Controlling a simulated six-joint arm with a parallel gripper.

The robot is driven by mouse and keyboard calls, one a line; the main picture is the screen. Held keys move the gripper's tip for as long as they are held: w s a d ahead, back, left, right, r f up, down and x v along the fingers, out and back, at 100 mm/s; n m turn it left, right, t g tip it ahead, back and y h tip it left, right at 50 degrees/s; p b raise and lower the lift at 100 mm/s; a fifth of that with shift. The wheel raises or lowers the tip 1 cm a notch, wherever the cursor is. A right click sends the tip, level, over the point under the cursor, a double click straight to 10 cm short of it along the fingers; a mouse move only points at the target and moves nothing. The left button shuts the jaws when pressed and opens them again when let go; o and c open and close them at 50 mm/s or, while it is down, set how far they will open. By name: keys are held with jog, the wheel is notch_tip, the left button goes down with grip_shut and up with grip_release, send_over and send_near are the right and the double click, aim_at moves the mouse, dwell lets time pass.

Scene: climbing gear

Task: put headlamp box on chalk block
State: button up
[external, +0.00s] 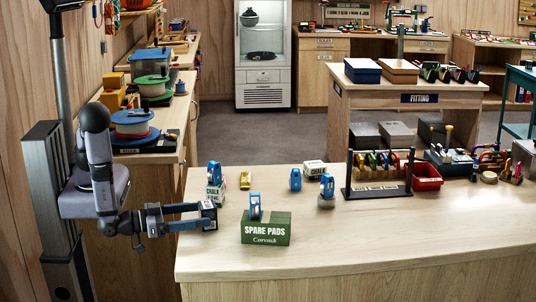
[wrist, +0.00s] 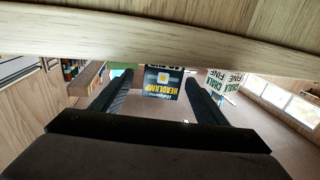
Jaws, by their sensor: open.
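The headlamp box (wrist: 163,82) is dark with yellow lettering. In the wrist view it shows upside down between the tips of my gripper (wrist: 158,88), whose two dark fingers are apart with visible gaps on both sides. In the external view my gripper (external: 203,216) reaches rightward at the table's left edge, and a small dark shape there seems to be the box (external: 210,213), partly covered by the fingers.
A green spare pads box (external: 266,229) with a blue device on it stands to the right. A small yellow item (external: 245,180), more blue devices, another white block (external: 314,170), a carabiner rack (external: 380,178) and a red bin (external: 426,177) stand farther off. The table front (external: 380,245) is clear.

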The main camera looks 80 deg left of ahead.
aim_at(215, 210)
jog(key=p, duration=0.2)
jog(key=shift+a+r+p, duration=0.1)
jog(key=shift+r+p, duration=0.2)
jog(key=shift+r, duration=0.1)
jog(key=shift+f, duration=0.1)
jog(key=shift+p+x, duration=1.45)
jog(key=shift+x, duration=1.45)
jog(key=shift+w+a+f, duration=0.2)
jog(key=shift+w, duration=0.55)
jog(key=c, duration=1.2)
